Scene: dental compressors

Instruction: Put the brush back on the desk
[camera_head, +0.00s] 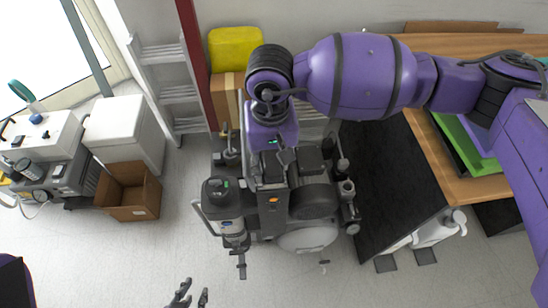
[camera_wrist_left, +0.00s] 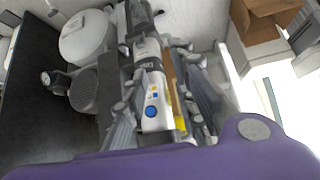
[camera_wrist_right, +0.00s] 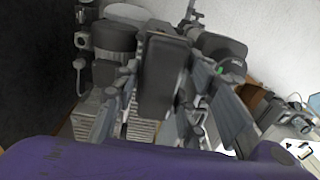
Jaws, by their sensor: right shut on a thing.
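My right gripper (camera_wrist_right: 160,105) reaches down over the compressor unit. In the right wrist view its fingers stand on either side of a dark grey block (camera_wrist_right: 165,75), and they are shut on it. I cannot tell for sure whether this block is the brush; no other brush can be made out. In the head view the right fingertips are hard to pick out against the dark machine. My left gripper (camera_head: 188,294) is at the bottom edge of the head view, apart from the machine. Its fingers (camera_wrist_left: 168,105) are spread and empty. A wooden desk (camera_head: 460,185) stands at the right.
The compressor (camera_head: 308,238) with its white tank stands mid-floor beside the desk's black side panel (camera_head: 385,185). A cardboard box (camera_head: 130,192), white cabinet (camera_head: 122,132), ladder (camera_head: 170,95) and yellow container (camera_head: 235,50) stand to the left and back. Floor at the front is clear.

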